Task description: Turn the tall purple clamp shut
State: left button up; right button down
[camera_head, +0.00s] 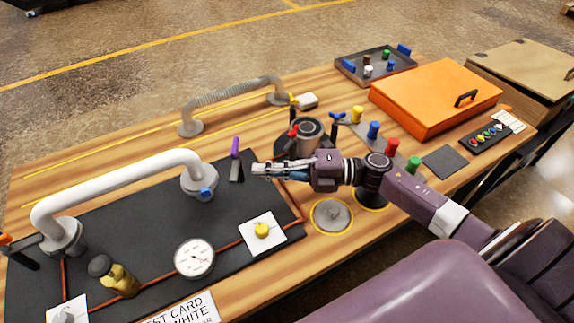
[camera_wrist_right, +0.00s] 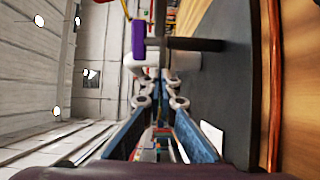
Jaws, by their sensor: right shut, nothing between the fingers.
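The tall purple clamp (camera_head: 235,147) stands upright on the black mat, just right of the white pipe's right flange. It has a purple upper part on a dark base. My right gripper (camera_head: 257,168) points left with its fingers shut and empty. It is just right of the clamp, with a small gap seeming to remain between them. In the right wrist view the purple part (camera_wrist_right: 139,40) shows beyond and above the fingertips (camera_wrist_right: 160,82), with a dark bar running right from it. Whether they touch I cannot tell. My left gripper is not in view.
The white pipe (camera_head: 115,180) arches over the black mat (camera_head: 150,250). A gauge (camera_head: 194,258) and yellow knob (camera_head: 262,230) lie in front. A dark round vessel (camera_head: 306,135) stands behind my right gripper. An orange case (camera_head: 433,97) sits farther right.

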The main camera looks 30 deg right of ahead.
aim_at(238, 170)
jog(key=shift+w+a+r, duration=0.2)
jog(key=shift+w+a, duration=0.15)
jog(key=shift+a, duration=0.3)
jog(key=shift+w+a+f, duration=0.1)
jog(key=shift+w+a, duration=0.05)
jog(key=shift+a, duration=0.15)
jog(key=shift+w+a+p, duration=0.15)
jog(key=shift+a+p, duration=0.15)
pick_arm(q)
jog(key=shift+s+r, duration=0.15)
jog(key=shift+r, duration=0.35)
pick_arm(e)
jog(key=shift+f, duration=0.1)
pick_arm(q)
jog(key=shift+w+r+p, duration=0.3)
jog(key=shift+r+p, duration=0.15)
pick_arm(e)
jog(key=shift+a+m+t+h, duration=0.2)
jog(key=shift+m+t+h, duration=0.15)
jog(key=shift+t, duration=0.25)
